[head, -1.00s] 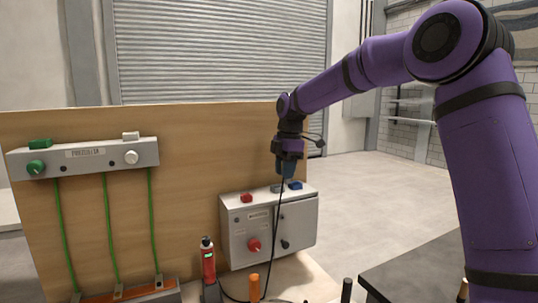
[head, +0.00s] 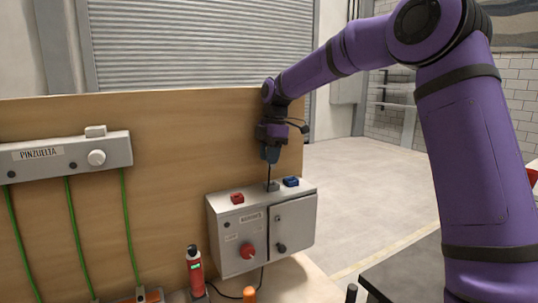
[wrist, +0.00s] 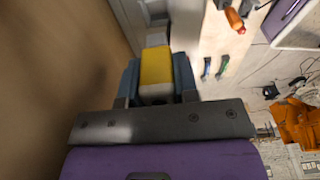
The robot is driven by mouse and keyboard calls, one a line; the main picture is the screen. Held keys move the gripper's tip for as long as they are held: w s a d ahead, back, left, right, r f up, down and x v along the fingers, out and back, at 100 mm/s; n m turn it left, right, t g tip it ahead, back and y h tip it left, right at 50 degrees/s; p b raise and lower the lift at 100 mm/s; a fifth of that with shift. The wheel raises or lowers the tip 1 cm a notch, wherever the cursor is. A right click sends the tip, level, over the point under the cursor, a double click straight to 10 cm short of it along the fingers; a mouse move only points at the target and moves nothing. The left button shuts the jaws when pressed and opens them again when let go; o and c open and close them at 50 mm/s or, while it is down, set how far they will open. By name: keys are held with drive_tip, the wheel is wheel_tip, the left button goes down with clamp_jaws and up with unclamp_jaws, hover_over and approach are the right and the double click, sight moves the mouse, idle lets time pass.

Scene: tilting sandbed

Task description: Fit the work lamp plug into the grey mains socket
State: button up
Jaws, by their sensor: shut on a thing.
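The control box (head: 228,250) stands against the wooden board, with a red socket (head: 237,198), the grey socket (head: 273,186) and a blue socket (head: 291,181) on its top. My gripper (head: 270,158) is above the grey socket, with a clear gap. In the wrist view, its blue fingers are shut on a yellow block (wrist: 156,72), which appears to be the lamp plug. The fingers mostly hide the plug in the head view. The plug's lower end is hard to make out.
A grey panel (head: 70,155) with green cables is on the board at left. The space around my gripper is open.

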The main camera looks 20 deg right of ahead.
sight(270, 169)
drive_tip(key=shift+f, duration=2.1)
drive_tip(key=shift+f, duration=1.2)
drive_tip(key=o, duration=1.5)
drive_tip(key=shift+o, duration=0.2)
drive_tip(key=shift+r, duration=4)
drive_tip(key=shift+s, duration=0.1)
